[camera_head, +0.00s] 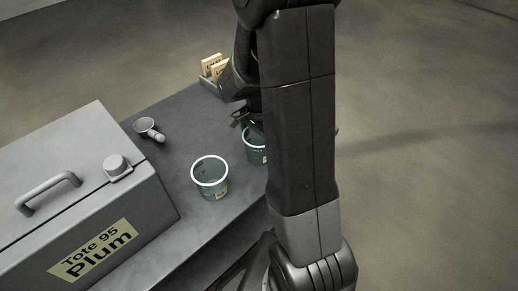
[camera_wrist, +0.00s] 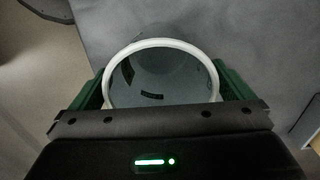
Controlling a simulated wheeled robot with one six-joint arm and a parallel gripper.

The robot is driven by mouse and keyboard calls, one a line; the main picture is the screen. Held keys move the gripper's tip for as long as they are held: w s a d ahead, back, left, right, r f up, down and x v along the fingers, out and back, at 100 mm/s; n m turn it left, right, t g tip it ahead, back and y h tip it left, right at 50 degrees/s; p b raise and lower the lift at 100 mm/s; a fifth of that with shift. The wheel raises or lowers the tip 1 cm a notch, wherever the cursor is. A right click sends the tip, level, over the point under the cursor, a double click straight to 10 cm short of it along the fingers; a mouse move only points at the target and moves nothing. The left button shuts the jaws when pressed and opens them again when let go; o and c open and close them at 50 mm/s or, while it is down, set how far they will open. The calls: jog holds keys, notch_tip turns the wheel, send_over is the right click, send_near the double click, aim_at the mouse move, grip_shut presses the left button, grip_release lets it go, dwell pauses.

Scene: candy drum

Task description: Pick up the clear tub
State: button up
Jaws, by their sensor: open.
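Two see-through, teal-tinted tubs with white rims stand on the grey table. The nearer tub (camera_head: 210,178) is in full view and has a small label low on its side. The other tub (camera_head: 256,157) is behind it to the right, partly hidden by my arm. My gripper (camera_head: 246,121) is right above this second tub. In the wrist view, a round tub (camera_wrist: 160,44) lies between the green fingers of my gripper (camera_wrist: 163,88), one on each side. The jaws are open. Whether the fingers touch the tub is unclear, as the gripper body hides its near part.
A big grey box labelled "Tote 95 Plum" (camera_head: 60,225) fills the table's left side. A metal scoop (camera_head: 147,127) lies behind the tubs. A holder with cream cards (camera_head: 213,68) is at the far end. The table's (camera_head: 185,115) right edge is close to the tubs.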

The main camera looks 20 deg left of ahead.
notch_tip(320, 180, down, 2)
jog(key=shift+c, duration=0.2)
